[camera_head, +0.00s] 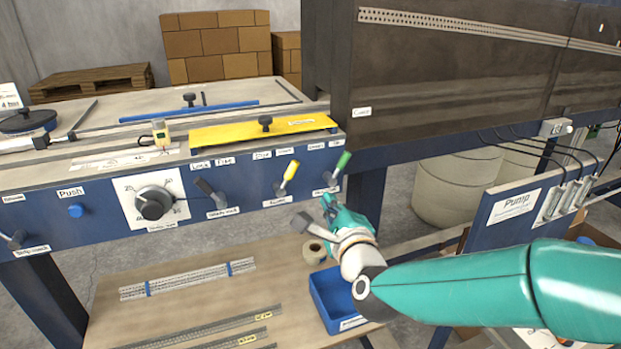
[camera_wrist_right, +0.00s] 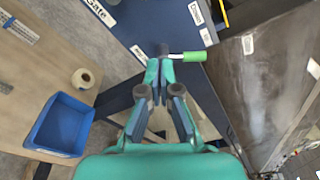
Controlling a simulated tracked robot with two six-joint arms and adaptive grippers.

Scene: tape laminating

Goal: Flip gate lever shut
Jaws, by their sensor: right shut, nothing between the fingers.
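The front panel carries a lever with a green handle (camera_head: 343,162) pointing up and slightly right, and a lever with a yellow handle (camera_head: 291,171) to its left. In the right wrist view a label reading "Gate" (camera_wrist_right: 98,10) shows at the upper left, and the green handle (camera_wrist_right: 195,56) sticks out right from its dark pivot. My right gripper (camera_head: 327,202) is just below the green lever. Its fingertips (camera_wrist_right: 160,70) are together and empty, close to the pivot; I cannot tell whether they touch it. My left gripper is not in view.
A black lever (camera_head: 210,190) and a round dial (camera_head: 152,203) sit farther left on the panel. Below are a blue bin (camera_head: 333,297) and a tape roll (camera_head: 315,250) on a lower shelf (camera_head: 185,315). A dark machine housing (camera_head: 450,75) stands at the right.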

